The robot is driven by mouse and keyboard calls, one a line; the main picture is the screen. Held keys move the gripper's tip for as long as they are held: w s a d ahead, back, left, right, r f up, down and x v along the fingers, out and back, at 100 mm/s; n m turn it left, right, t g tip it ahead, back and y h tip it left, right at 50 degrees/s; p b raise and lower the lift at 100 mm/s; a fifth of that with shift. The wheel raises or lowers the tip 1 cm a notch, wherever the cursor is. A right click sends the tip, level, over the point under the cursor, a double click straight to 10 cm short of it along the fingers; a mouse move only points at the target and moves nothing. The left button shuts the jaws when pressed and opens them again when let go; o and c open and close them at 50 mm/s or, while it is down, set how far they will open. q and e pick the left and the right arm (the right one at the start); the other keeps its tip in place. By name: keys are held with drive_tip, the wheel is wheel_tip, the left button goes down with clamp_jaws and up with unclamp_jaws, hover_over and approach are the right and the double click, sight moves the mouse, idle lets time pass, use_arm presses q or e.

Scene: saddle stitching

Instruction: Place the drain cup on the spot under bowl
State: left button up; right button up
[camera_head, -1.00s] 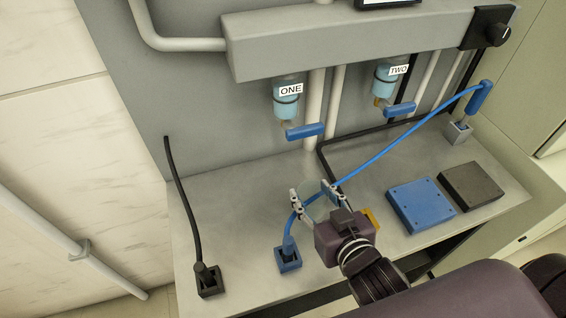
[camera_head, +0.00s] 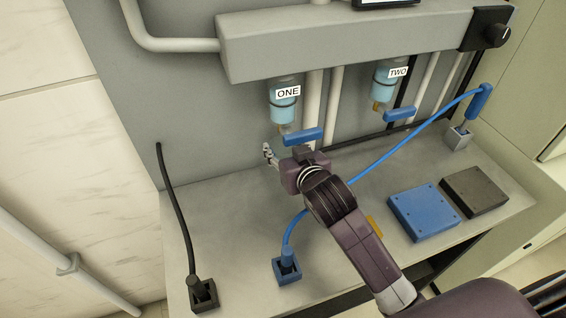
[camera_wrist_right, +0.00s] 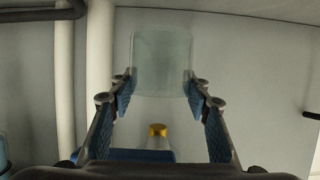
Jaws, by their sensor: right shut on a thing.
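My right gripper (camera_head: 270,154) is just below the blue lever (camera_head: 303,136) under the bowl labelled ONE (camera_head: 285,108). The right wrist view shows its fingers (camera_wrist_right: 160,84) shut around the sides of a clear, pale-green drain cup (camera_wrist_right: 162,55). In the head view the cup is hidden behind the gripper. In the wrist view a yellow nozzle (camera_wrist_right: 157,130) shows near the cup, with a blue lever (camera_wrist_right: 130,155) beside it. A second bowl labelled TWO (camera_head: 388,85) hangs to the right. My left gripper is not in view.
A blue cable (camera_head: 400,145) arcs from a blue socket (camera_head: 287,269) to a grey one (camera_head: 457,138). A black cable (camera_head: 172,215) stands at left. A blue block (camera_head: 423,212) and a black block (camera_head: 474,190) lie right. The grey counter (camera_head: 232,225) is clear at left centre.

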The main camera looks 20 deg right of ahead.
drive_tip(key=f, duration=0.5)
drive_tip(key=shift+s+f, duration=0.25)
drive_tip(key=shift+f, duration=0.1)
drive_tip(key=shift+w+f+p, duration=0.25)
drive_tip(key=shift+f+p, duration=0.05)
drive_tip(key=shift+f, duration=0.1)
drive_tip(key=shift+f, duration=0.2)
drive_tip(key=o, duration=1.3)
